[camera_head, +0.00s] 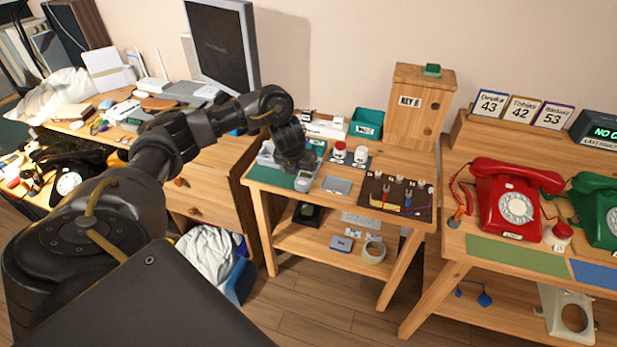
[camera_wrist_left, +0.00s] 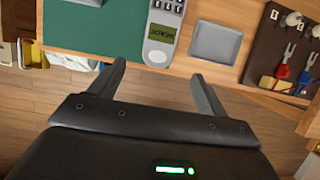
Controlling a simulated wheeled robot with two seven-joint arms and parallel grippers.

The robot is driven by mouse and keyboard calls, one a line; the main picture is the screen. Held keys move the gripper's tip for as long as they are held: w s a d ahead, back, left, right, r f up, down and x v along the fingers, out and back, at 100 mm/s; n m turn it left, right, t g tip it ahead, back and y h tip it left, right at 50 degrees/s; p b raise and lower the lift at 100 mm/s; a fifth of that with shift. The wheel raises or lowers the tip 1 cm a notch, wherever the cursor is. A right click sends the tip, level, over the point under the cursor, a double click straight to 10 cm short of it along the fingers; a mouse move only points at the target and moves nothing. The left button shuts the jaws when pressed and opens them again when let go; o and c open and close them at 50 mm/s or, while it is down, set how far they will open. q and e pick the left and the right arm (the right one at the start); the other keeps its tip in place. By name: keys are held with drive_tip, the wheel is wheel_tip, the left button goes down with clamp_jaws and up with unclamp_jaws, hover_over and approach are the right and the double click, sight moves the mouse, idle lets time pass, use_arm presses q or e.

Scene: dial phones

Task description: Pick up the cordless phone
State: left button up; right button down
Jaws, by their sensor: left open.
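The cordless phone is a grey handset with a small green display, lying at the front edge of the small middle table in the head view (camera_head: 304,181). In the left wrist view the phone (camera_wrist_left: 160,52) lies at the right edge of a green mat (camera_wrist_left: 90,30), with its lower end between the directions of my two fingers. My left gripper (camera_wrist_left: 158,72) is open and empty, its fingertips just short of the phone. In the head view my left gripper (camera_head: 296,163) is over the table's left part and hides some of the mat. My right gripper is not in view.
A grey tray (camera_wrist_left: 215,42) lies right of the phone, and a dark board with tools (camera_head: 397,195) beyond it. A red dial phone (camera_head: 513,200) stands on the right table. A wooden key box (camera_head: 418,115) stands behind. The floor in front is clear.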

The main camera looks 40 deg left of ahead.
sight(303, 181)
use_arm(q)
drive_tip(key=x, duration=0.3)
drive_tip(key=shift+b, duration=0.4)
drive_tip(key=shift+x, duration=2.5)
drive_tip(key=shift+a, duration=0.15)
drive_tip(key=shift+s, duration=0.1)
drive_tip(key=shift+c, duration=0.5)
drive_tip(key=c, duration=1.1)
drive_tip(key=shift+o, duration=0.2)
drive_tip(key=shift+r, duration=0.1)
